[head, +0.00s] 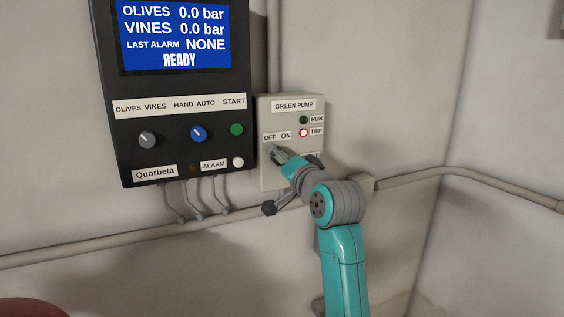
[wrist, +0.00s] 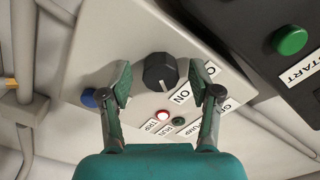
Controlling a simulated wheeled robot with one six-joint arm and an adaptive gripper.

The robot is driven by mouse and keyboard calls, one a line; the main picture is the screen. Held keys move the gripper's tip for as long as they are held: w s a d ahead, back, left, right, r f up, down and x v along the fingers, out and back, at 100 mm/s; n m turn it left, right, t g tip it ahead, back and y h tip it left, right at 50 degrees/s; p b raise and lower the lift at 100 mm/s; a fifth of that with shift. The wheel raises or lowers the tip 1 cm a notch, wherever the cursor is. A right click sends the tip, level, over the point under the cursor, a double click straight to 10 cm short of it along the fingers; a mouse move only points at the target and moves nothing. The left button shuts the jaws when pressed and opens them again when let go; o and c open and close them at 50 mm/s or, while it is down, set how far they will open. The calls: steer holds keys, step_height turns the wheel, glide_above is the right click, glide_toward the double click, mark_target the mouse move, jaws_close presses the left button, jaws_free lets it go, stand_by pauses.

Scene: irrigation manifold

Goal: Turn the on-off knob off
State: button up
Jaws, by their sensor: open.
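The on-off knob (wrist: 160,72) is round and black on the pale GREEN PUMP box (head: 295,120). A light mark shows on its lower right in the wrist view, on the side of the ON label (wrist: 182,96), though I cannot be sure which setting it marks. The OFF label (head: 269,137) is beside ON in the head view. My gripper (wrist: 158,78) is open, its fingers on either side of the knob with gaps visible. In the head view my gripper (head: 279,154) hides the knob.
The red TRIP lamp (head: 304,132) is lit below the dark RUN lamp (head: 304,119). A blue button (wrist: 88,97) sits close to one finger. The black Quorbeta panel (head: 178,168), with knobs and a green START button (head: 236,129), adjoins the left. Pipes run along the wall.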

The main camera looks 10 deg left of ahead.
steer(key=c, duration=1.1)
steer(key=shift+c, duration=0.2)
steer(key=shift+n, duration=0.3)
steer(key=shift+w+d+f+n, duration=0.1)
steer(key=shift+n, duration=6.6)
